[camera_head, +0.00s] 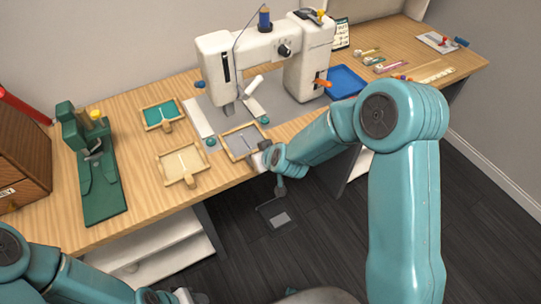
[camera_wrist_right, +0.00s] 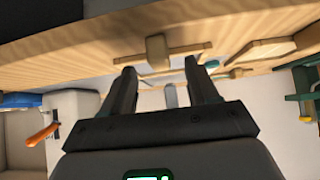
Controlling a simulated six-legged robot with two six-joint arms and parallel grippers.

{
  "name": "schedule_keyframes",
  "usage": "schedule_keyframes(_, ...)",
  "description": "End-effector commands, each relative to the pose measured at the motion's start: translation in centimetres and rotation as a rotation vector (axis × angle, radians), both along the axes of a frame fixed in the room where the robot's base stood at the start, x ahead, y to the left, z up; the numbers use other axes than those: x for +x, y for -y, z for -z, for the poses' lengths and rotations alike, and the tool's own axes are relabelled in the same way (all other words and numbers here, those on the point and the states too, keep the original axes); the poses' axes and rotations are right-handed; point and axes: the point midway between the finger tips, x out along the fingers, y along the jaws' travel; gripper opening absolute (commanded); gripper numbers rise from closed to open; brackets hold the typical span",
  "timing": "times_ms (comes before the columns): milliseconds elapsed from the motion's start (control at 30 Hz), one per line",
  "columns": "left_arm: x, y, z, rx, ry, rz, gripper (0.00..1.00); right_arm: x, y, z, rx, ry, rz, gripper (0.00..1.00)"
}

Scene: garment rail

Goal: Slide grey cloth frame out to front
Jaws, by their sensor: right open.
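The grey cloth frame (camera_head: 236,146), a small wooden frame, lies on the table at the front of the white sewing machine (camera_head: 215,50). My right gripper (camera_head: 266,150) is at its front right side, by the table edge, and partly hides that end. In the right wrist view the right gripper (camera_wrist_right: 160,76) is open, with a wooden tab (camera_wrist_right: 157,48) and frame bar just beyond and between its fingertips. I cannot tell whether they touch. My left gripper (camera_head: 185,296) barely shows at the bottom edge of the head view; its jaws are unclear.
A teal cloth frame (camera_head: 146,118) and a cream cloth frame (camera_head: 182,164) lie left of the machine. A green hand press (camera_head: 105,195) and wooden cabinet (camera_head: 20,160) stand farther left. A blue tray (camera_head: 346,82) is right of the machine. Open floor lies before the table.

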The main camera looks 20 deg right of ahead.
Motion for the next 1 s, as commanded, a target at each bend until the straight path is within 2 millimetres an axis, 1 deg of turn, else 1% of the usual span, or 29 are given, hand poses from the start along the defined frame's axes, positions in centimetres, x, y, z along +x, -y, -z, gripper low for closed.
schedule_keyframes(100, 0.0, 0.0, -0.1, 0.000, 0.000, 0.000, 0.46, -1.9, 0.3, -2.2, 0.000, 0.004, 0.001, 0.59)
schedule_keyframes(300, 0.0, 0.0, -0.7, 0.000, 0.000, 0.000, 0.46, -5.5, 0.6, -5.9, 0.000, 0.004, 0.001, 0.59)
schedule_keyframes(400, 0.0, 0.0, -1.1, 0.000, 0.000, 0.000, 0.46, -7.0, 0.8, -7.5, 0.000, 0.004, 0.001, 0.59)
schedule_keyframes(533, 0.0, 0.0, -1.5, 0.000, 0.000, 0.000, 0.46, -8.6, 0.9, -9.0, 0.000, 0.001, 0.001, 0.59)
schedule_keyframes(733, 0.0, 0.0, -1.8, 0.000, 0.000, 0.000, 0.46, -9.8, 1.0, -10.1, 0.001, 0.000, 0.001, 0.59)
schedule_keyframes(1000, 0.0, 0.0, -1.8, 0.000, 0.000, 0.000, 0.46, -10.0, 1.0, -10.1, 0.000, -0.001, 0.000, 0.59)
